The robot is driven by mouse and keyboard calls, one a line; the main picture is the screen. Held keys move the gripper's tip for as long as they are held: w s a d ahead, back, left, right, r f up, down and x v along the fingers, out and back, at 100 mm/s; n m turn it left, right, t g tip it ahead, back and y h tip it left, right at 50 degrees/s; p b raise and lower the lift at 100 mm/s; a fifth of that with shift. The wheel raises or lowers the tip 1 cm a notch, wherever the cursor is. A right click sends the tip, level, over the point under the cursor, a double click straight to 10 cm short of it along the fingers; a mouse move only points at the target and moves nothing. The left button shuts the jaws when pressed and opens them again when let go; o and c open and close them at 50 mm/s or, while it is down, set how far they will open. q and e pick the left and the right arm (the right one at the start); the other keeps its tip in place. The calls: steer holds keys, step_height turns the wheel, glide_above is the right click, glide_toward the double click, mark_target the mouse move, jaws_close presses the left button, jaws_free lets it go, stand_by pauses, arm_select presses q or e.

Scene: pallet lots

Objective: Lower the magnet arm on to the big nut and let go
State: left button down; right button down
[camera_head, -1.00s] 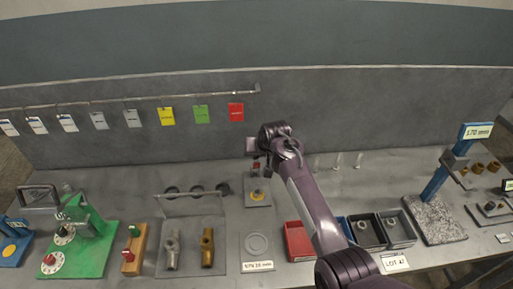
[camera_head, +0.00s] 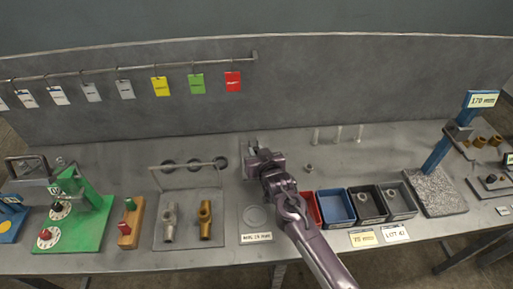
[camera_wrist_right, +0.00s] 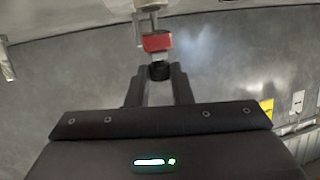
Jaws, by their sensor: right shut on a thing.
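My right gripper (camera_head: 254,152) is over the middle of the bench, its arm coming in from the front. In the right wrist view its fingers (camera_wrist_right: 160,88) are closed on a dark knob (camera_wrist_right: 160,71) below a red block (camera_wrist_right: 157,42), which I take for part of the magnet arm. A pale metal piece (camera_wrist_right: 150,14) shows beyond the red block. In the head view my gripper and arm hide the held part and what is under it. A small grey nut-like part (camera_head: 309,168) stands on the bench right of my gripper; I cannot tell whether it is the big nut.
A blue bin (camera_head: 322,212) and dark bins with nuts (camera_head: 384,219) stand right of my arm. Coloured tags (camera_head: 160,87) hang from a rail behind.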

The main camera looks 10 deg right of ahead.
steer(key=shift+s+f, duration=0.3)
steer(key=shift+f, duration=0.5)
steer(key=shift+s+f, duration=0.3)
steer(key=shift+f, duration=0.5)
steer(key=c, duration=1.3)
jaws_free()
steer(key=shift+w+r, duration=0.15)
steer(key=shift+r, duration=0.15)
steer(key=b+v, duration=0.1)
steer(key=v, duration=0.6)
steer(key=shift+s+r, duration=0.1)
steer(key=shift+s, duration=0.25)
